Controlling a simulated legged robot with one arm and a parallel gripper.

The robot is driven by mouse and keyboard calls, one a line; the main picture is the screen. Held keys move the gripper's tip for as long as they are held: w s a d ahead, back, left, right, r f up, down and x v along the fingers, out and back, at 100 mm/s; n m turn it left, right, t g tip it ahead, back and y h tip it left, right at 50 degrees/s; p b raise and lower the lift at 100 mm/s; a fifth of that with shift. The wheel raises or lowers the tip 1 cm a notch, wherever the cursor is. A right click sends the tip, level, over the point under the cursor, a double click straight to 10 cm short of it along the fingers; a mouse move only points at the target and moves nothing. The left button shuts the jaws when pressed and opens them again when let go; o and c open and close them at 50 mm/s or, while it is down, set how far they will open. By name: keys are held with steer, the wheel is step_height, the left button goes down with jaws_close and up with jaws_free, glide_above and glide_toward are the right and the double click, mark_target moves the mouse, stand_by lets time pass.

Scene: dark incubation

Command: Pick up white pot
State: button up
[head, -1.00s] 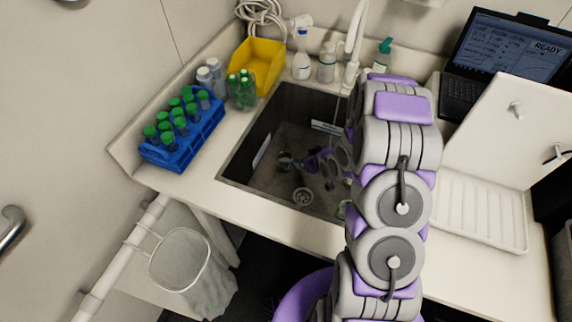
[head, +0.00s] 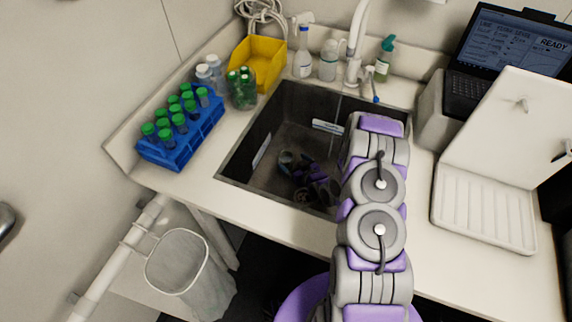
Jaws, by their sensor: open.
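My arm reaches down into the dark sink (head: 262,150), and its purple and grey end lies low inside the basin. My gripper (head: 297,166) is small and dark there, and it is open. A small pale rounded shape (head: 287,157) shows close to the gripper, at its upper left. I cannot tell whether this shape is the white pot, or whether the gripper touches it. No other white pot can be made out. My arm hides the right part of the sink.
A blue rack (head: 182,140) of green-capped tubes stands left of the sink. A yellow bin (head: 258,64), bottles (head: 303,62) and the faucet (head: 353,60) line the back. A laptop (head: 512,48) and a white ribbed tray (head: 485,215) are right. A waste bin (head: 185,265) hangs below the counter.

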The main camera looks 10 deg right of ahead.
mark_target(283, 155)
steer(key=shift+x, duration=1)
steer(key=b+x, duration=0.1)
steer(key=x, duration=0.1)
steer(key=b+x, duration=0.1)
steer(key=x, duration=0.1)
steer(key=shift+s+a+f, duration=0.15)
steer(key=shift+s+a, duration=0.1)
steer(key=shift+a, duration=0.1)
steer(key=shift+w+a+f+b, duration=0.15)
steer(key=shift+w+b, duration=0.15)
steer(key=shift+w, duration=0.2)
steer(key=shift+c, duration=0.2)
steer(key=c, duration=1.1)
step_height(283, 155, up, 10)
steer(key=p, duration=0.3)
